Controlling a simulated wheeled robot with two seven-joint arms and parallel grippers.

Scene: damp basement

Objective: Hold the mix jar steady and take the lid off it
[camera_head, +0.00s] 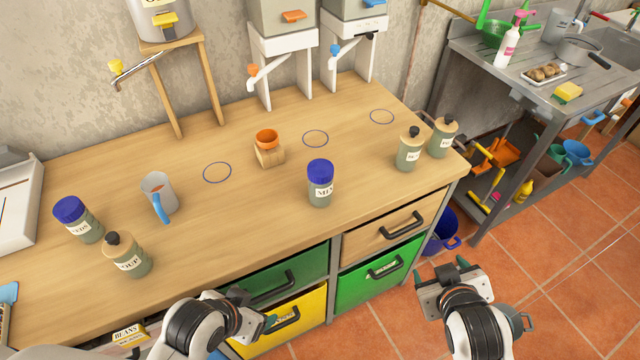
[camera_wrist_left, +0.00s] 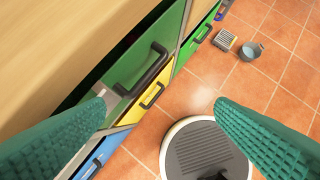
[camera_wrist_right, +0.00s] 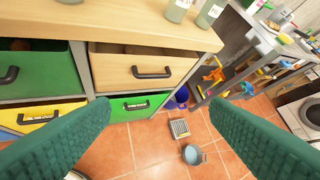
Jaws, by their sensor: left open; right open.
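The mix jar (camera_head: 320,190) stands upright on the wooden counter, right of the middle, in the head view. It is a grey-green jar with a white label, and its blue lid (camera_head: 320,167) is on. My left gripper (camera_head: 258,312) is in front of the counter, by the yellow and green drawers, apart from the jar. Its two green fingers are spread and empty in the left wrist view (camera_wrist_left: 160,112). My right gripper (camera_head: 446,277) is off the counter's front right, over the floor. Its fingers are spread and empty in the right wrist view (camera_wrist_right: 160,115). Neither touches the jar.
A grey mug (camera_head: 160,195), a soup jar (camera_head: 127,255) and another blue-lidded jar (camera_head: 78,219) stand left. The counter around the mix jar is clear.

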